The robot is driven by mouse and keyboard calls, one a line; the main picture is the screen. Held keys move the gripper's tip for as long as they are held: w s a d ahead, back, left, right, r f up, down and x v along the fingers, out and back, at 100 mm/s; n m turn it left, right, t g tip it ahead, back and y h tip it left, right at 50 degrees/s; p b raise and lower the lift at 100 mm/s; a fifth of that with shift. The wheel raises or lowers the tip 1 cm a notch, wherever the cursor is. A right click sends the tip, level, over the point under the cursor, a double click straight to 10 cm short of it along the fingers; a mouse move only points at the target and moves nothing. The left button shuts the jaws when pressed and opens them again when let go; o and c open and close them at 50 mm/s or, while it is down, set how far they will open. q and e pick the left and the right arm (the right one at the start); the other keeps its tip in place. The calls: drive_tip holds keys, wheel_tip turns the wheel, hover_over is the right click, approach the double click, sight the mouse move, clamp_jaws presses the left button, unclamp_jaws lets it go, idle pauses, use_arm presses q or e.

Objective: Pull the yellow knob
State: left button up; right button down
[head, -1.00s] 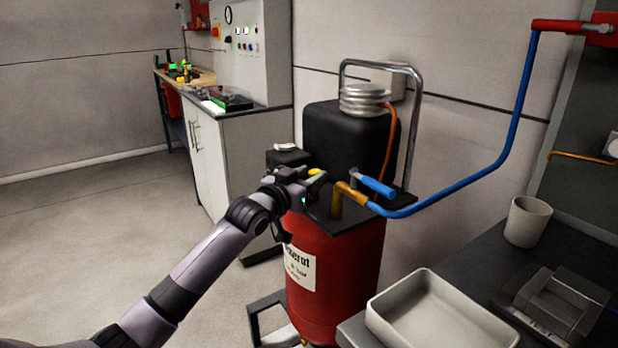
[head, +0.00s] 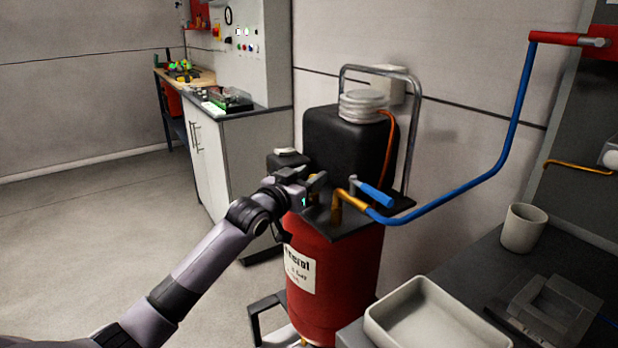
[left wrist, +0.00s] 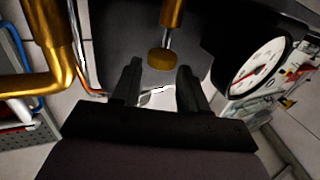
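The yellow knob (left wrist: 162,59) shows in the left wrist view as a short round cap on a thin metal stem below a brass fitting (left wrist: 172,14). My left gripper (left wrist: 160,70) is open, with its two dark fingers apart. The knob appears between and just beyond the fingertips; I cannot tell whether they touch it. In the head view my left gripper (head: 312,181) is at the top of the red tank (head: 340,265), in front of the black block. The knob is mostly hidden there by the fingers. My right gripper is not in view.
A dial gauge (left wrist: 257,66) sits right of the fingers and a thick brass pipe (left wrist: 40,60) left. A blue-handled valve (head: 374,193) and blue hose (head: 450,207) are right of my gripper. A bench with a tray (head: 435,318) and cup (head: 524,228) stands front right.

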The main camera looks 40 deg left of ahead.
use_arm(q)
drive_tip(key=shift+s+f, duration=0.1)
drive_tip(key=shift+s, duration=0.4)
drive_tip(key=s, duration=0.6)
drive_tip(key=shift+s, duration=0.1)
idle(0.4)
